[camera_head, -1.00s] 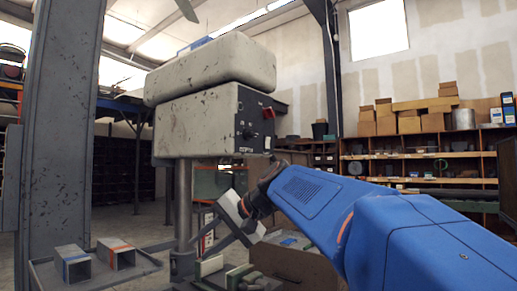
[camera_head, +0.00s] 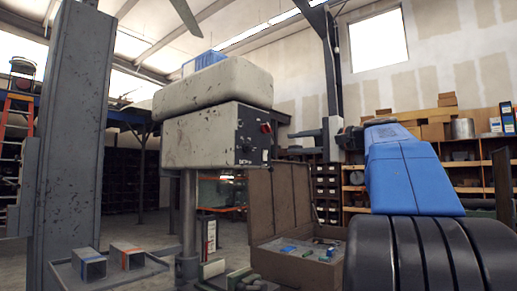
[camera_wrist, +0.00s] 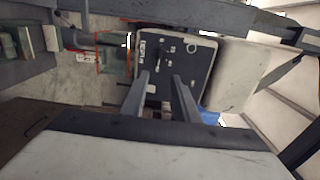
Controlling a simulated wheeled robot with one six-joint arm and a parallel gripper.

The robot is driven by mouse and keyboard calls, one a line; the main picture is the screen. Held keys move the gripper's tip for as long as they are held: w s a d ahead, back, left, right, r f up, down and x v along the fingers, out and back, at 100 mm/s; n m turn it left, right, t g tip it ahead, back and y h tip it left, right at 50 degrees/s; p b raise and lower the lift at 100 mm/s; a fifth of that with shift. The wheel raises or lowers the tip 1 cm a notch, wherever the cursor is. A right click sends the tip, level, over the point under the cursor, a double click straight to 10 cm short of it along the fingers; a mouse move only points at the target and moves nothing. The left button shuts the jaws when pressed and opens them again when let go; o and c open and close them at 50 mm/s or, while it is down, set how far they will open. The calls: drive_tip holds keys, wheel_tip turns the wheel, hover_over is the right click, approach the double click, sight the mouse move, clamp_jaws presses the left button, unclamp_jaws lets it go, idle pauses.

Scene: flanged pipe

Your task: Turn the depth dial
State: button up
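The drill-press head (camera_head: 205,138) is a worn pale box with a dark control panel (camera_head: 252,138) on its right face. The panel carries a red knob (camera_head: 265,128) and small dark controls. The depth label is low on it, with the dial near it too small to make out clearly. My gripper (camera_head: 292,142) is level, to the right of the panel and pointing at it. In the wrist view the panel (camera_wrist: 178,58) shows sideways beyond my two fingers (camera_wrist: 161,82). They are apart, with nothing between them, and appear clear of the panel.
A large open box (camera_head: 315,268) with parts stands below my arm. Two metal tubes (camera_head: 127,255) lie on a tray at lower left. A thick grey post (camera_head: 75,140) rises at left. Shelves with cartons (camera_head: 435,130) stand at the back right.

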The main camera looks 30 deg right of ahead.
sight(252, 147)
drive_tip(key=x, duration=1.6)
drive_tip(key=shift+w+a+f, duration=0.1)
drive_tip(key=shift+w+a, duration=0.05)
drive_tip(key=shift+w, duration=0.2)
drive_tip(key=shift+c, duration=0.7)
clamp_jaws()
